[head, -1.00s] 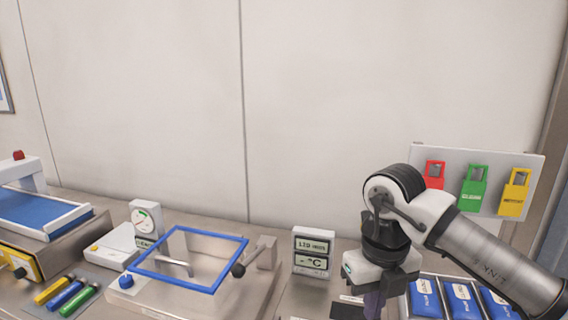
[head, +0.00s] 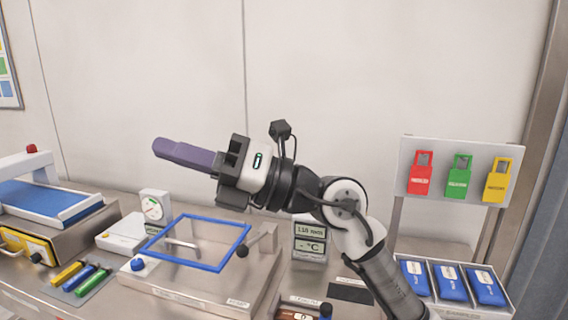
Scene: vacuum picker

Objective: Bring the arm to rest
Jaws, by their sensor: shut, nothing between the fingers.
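My gripper (head: 160,147) is raised in front of the wall, its purple fingers pointing left and slightly up. The fingers are together, with nothing between them. It hangs well above the blue-framed lid (head: 196,268) of the steel machine and touches nothing. My arm runs from the lower right up to the wrist and hides part of the counter behind it.
Red (head: 421,180), green (head: 458,183) and yellow (head: 496,187) padlock-shaped tags hang on a board at right. Blue packs (head: 452,284) sit in a tray below. A blue-belted conveyor (head: 45,203) stands at left. The air above the counter is free.

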